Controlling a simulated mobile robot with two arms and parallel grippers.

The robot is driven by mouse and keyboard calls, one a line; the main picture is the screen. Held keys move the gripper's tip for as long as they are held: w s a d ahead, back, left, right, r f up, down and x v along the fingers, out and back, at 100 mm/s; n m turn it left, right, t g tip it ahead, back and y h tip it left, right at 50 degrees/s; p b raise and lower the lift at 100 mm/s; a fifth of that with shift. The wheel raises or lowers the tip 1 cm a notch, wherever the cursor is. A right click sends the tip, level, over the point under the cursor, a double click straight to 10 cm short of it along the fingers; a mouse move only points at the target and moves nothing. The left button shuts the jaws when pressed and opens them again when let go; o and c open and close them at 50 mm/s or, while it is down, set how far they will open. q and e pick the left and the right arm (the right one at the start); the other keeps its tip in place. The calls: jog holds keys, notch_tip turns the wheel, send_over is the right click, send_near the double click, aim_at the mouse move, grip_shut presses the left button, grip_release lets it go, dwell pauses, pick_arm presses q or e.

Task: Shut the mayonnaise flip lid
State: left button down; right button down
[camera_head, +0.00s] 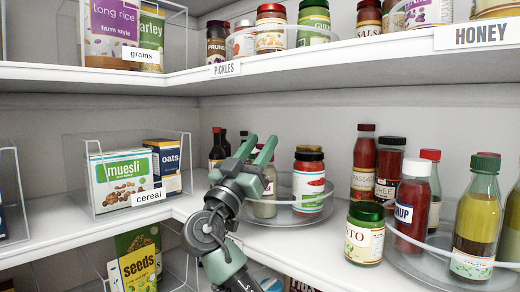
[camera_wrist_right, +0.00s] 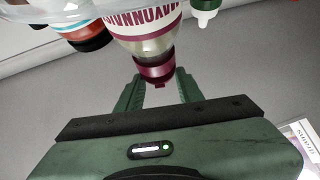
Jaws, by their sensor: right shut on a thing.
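The mayonnaise bottle (camera_wrist_right: 150,40) shows upside down in the right wrist view, with a white and purple label and a dark purple cap (camera_wrist_right: 157,66). My right gripper (camera_wrist_right: 158,84) has one finger on each side of the cap and is shut on it. Whether the flip lid stands open or closed is hard to tell. In the head view my right gripper (camera_head: 258,146) is at the left side of the turntable on the middle shelf. It hides most of the bottle behind it; a part of a bottle (camera_head: 265,206) shows beside the wrist. My left gripper is not in view.
A clear turntable (camera_head: 300,216) carries a jar with a red and white label (camera_head: 308,184). A green-lidded jar (camera_head: 364,232) and a second turntable with several sauce bottles stand to the right. The cereal bin (camera_head: 122,172) is to the left. The upper shelf (camera_head: 330,62) hangs above.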

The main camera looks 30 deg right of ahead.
jog(key=shift+f, duration=0.1)
jog(key=c, duration=1.1)
grip_release()
jog(key=b+v, duration=0.3)
jog(key=v, duration=0.5)
